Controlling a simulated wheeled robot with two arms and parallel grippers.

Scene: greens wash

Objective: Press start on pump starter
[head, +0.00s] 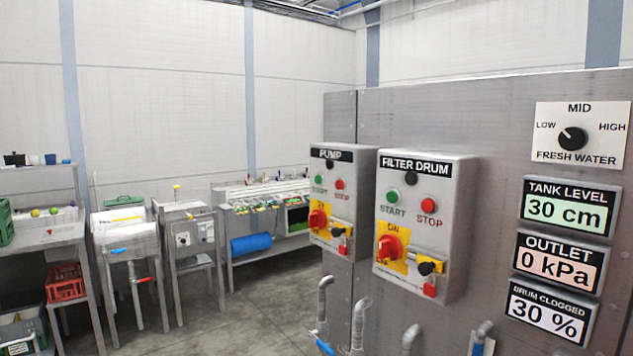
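The pump starter (345,177) is a grey box labelled PUMP, fixed to the grey metal panel in the middle of the head view. Its green START button (319,180) is at its upper left, beside a red stop button (339,184). Below them is a red rotary switch (317,218) on a yellow plate, with a black knob and a small red part lower right. The filter drum starter (456,172) is a similar box to its right. Neither of my grippers shows in this view.
Right of the boxes are a fresh water selector (573,138) and tank level (567,209), outlet (556,262) and drum clogged (547,311) displays, reading 30 cm, 0 kPa and 30 %. Pipes stand below the boxes. Steel tables and a red crate (66,284) stand left; the floor between is clear.

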